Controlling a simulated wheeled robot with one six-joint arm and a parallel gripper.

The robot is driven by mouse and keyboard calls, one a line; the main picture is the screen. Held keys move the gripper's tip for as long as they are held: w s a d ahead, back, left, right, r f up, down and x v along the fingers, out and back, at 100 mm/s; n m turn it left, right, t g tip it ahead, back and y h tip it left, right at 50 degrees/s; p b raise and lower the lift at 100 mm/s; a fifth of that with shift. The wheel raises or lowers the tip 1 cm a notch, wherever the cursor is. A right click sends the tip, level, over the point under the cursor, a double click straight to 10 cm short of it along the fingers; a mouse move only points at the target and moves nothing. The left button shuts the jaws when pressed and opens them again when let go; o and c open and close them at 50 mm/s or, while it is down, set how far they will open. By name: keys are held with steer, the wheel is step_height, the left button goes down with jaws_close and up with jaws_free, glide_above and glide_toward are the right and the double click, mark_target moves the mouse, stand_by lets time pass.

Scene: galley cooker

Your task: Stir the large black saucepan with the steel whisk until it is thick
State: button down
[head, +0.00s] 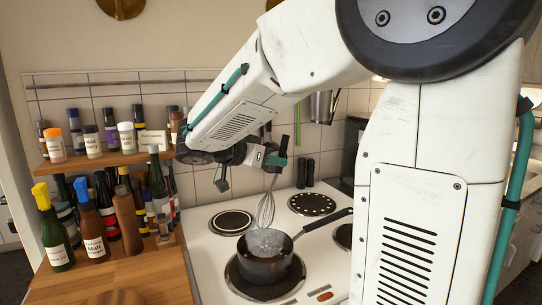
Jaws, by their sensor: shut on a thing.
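The black saucepan (265,268) stands on the front-left hotplate of the white cooker, its long handle pointing right and back. Its inside looks pale grey and streaked; I cannot tell how thick the contents are. The steel whisk (266,209) is near upright with its wires down, at the pan's far rim. I cannot tell whether the wire tips are inside the pan. My gripper (274,163) is shut on the whisk's upper end, above and behind the pan. My arm comes in from the right, and the fingers show only small and partly hidden.
Bottles and spice jars (105,215) crowd a rack and wooden worktop at the left. The other hotplates, such as the rear-left one (231,221), look bare. Two dark shakers (305,173) stand at the back by the tiled wall. Utensils hang behind my arm.

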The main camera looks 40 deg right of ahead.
mark_target(270, 199)
steer(key=shift+w+d+f, duration=0.1)
steer(key=shift+d+f, duration=0.35)
steer(key=shift+f, duration=0.15)
steer(key=shift+w+d+f, duration=0.1)
steer(key=shift+d+f, duration=0.3)
steer(key=shift+f, duration=0.2)
steer(key=shift+s+a+f, duration=0.15)
steer(key=shift+a+f, duration=0.4)
steer(key=shift+f, duration=0.65)
steer(key=shift+s+a+f, duration=0.15)
steer(key=shift+a+f, duration=0.35)
steer(key=shift+f, duration=0.75)
steer(key=shift+s+a+f, duration=0.15)
steer(key=shift+a+f, duration=0.4)
steer(key=shift+f, duration=0.65)
steer(key=shift+s, duration=0.1)
